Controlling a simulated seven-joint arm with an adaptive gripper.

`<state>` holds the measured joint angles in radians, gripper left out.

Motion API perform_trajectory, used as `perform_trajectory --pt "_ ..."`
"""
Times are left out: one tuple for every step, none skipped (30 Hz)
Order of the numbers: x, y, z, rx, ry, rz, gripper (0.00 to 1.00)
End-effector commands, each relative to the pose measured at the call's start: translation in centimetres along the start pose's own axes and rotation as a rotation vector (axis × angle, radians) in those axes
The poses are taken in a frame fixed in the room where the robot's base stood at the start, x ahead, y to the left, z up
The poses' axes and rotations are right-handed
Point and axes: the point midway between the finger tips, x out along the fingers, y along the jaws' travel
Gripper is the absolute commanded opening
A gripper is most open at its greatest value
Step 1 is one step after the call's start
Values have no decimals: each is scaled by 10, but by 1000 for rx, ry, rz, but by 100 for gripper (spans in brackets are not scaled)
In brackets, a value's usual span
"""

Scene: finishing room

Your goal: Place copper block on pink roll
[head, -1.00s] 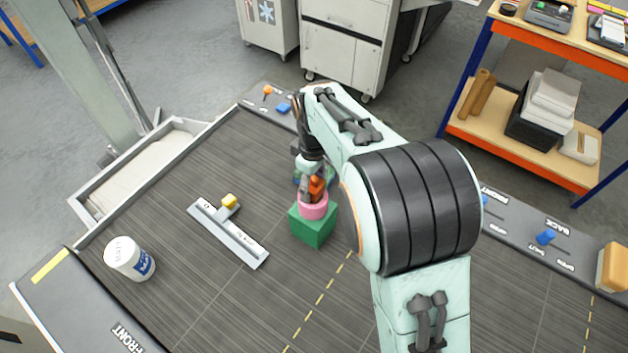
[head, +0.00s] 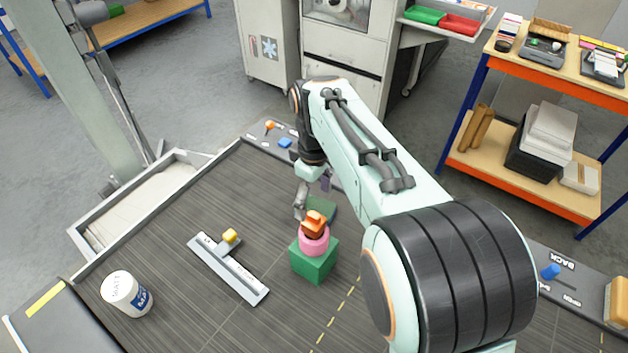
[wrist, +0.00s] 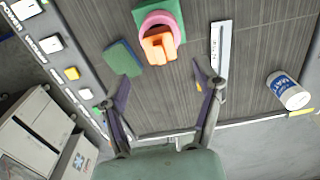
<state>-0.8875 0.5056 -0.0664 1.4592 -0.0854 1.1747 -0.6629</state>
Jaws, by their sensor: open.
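The orange copper block (head: 314,223) rests on top of the pink roll (head: 314,244). The pink roll sits on a green cube (head: 315,264) on the dark work surface. In the wrist view the copper block (wrist: 159,46) shows over the pink roll (wrist: 146,22) and the green cube (wrist: 172,10). My gripper (head: 313,194) is behind and above the block, apart from it. In the wrist view my gripper (wrist: 208,83) has its fingers spread wide, with nothing between them.
A flat green piece (head: 321,210) lies behind the stack. A switch panel (head: 276,136) edges the back. The surface between is clear.

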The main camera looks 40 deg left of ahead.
Motion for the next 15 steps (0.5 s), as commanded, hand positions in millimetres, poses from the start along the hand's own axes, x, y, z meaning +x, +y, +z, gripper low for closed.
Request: perform_trajectory --pt "-11 1 0 0 3 3 66" --pt "-17 0 0 1 3 2 66" --pt "-24 1 0 1 3 2 66" --pt "-28 1 0 1 3 2 66" --pt "-33 1 0 1 2 2 66" --pt "-37 1 0 1 1 1 66" --pt "-40 0 0 1 0 0 66" --pt "-42 0 0 1 1 1 66" --pt "-44 0 0 1 0 0 66" --pt "-46 0 0 1 -1 0 66" --pt "-46 0 0 1 -1 -1 66" --pt "-47 0 1 1 -1 -1 66" --pt "-47 0 1 1 -2 -1 66" --pt "-47 0 1 1 -2 -1 66" --pt "-47 0 1 1 -2 -1 66"
